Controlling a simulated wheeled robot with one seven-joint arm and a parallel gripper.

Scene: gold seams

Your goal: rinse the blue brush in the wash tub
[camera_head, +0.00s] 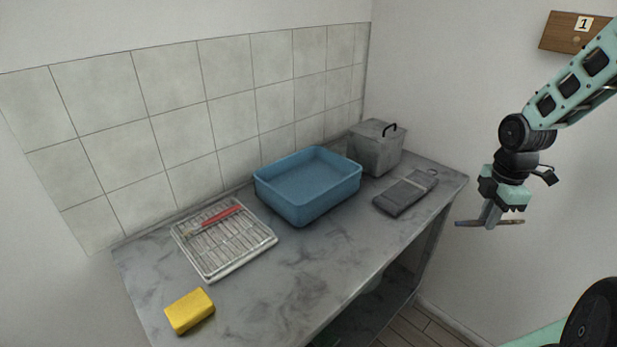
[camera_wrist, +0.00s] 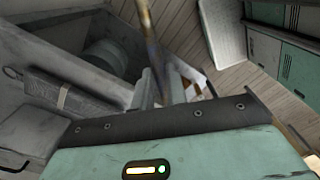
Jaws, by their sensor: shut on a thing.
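My gripper (camera_head: 489,221) is at the right, in the air beyond the counter's right edge. It is shut on a thin brush (camera_head: 464,223), which lies roughly level across the fingertips. The brush's left end looks bluish and its right end brownish. In the wrist view the brush (camera_wrist: 149,32) runs up from between the fingers (camera_wrist: 167,88); its far end is out of the picture. The blue wash tub (camera_head: 312,205) stands on the counter, well to the left of my gripper and apart from it. I cannot tell whether it holds water.
The grey marble counter (camera_head: 285,268) has a white rack (camera_head: 250,252) with a red brush (camera_head: 220,217) on it, a yellow sponge (camera_head: 190,311), a lidded grey box (camera_head: 374,154) and a flat grey item (camera_head: 402,196). The tiled wall stands behind. The counter in front of the tub is clear.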

